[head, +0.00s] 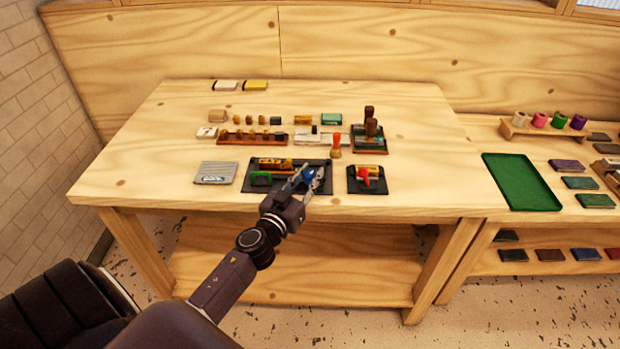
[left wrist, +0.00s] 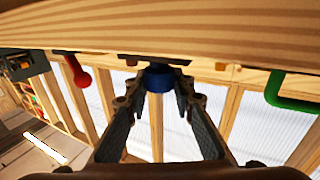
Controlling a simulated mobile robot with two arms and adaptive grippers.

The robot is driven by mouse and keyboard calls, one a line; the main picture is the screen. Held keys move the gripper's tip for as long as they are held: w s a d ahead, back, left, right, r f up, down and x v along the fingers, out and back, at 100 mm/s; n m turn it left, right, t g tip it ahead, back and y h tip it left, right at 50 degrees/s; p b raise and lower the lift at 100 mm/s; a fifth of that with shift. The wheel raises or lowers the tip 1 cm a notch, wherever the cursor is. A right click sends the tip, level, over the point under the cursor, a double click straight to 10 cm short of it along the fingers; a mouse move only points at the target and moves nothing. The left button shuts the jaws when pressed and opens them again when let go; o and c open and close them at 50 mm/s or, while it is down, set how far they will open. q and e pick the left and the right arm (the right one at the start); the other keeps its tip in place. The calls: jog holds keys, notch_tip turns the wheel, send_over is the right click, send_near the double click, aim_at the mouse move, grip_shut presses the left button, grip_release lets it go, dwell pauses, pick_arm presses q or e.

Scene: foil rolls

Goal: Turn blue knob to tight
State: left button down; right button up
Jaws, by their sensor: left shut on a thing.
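The blue knob (head: 308,174) sits on a black plate (head: 322,164) on the table, between a green handle (head: 262,179) and a red lever on a separate plate. My left gripper (head: 309,181) reaches in from the front, its fingers on both sides of the knob. In the left wrist view, the blue knob (left wrist: 159,79) is between the fingertips of my left gripper (left wrist: 160,92), which is shut on it. No mark on the knob can be read, so its turn position is unclear. My right gripper is not in view.
The red lever (head: 364,178) stands close on the right. A grey plate (head: 216,173) lies on the left. Rows of small blocks and stamps, including an orange-handled one (head: 336,148), stand behind. A green tray (head: 521,182) lies on the right-hand table. The table's front strip is bare.

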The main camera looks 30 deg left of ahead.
pick_arm(q)
jog(key=m+h, duration=0.3)
jog(key=h, duration=0.2)
jog(key=shift+a+f, duration=0.1)
jog(key=shift+a, duration=0.05)
jog(key=shift+m+g+h+b, duration=0.3)
jog(key=shift+m+g+h, duration=0.2)
jog(key=shift+m+h, duration=1.1)
jog(key=shift+h, duration=0.5)
jog(key=c, duration=1.6)
grip_release()
jog(key=v, duration=1.1)
jog(key=shift+s+a, duration=0.1)
jog(key=shift+s, duration=0.3)
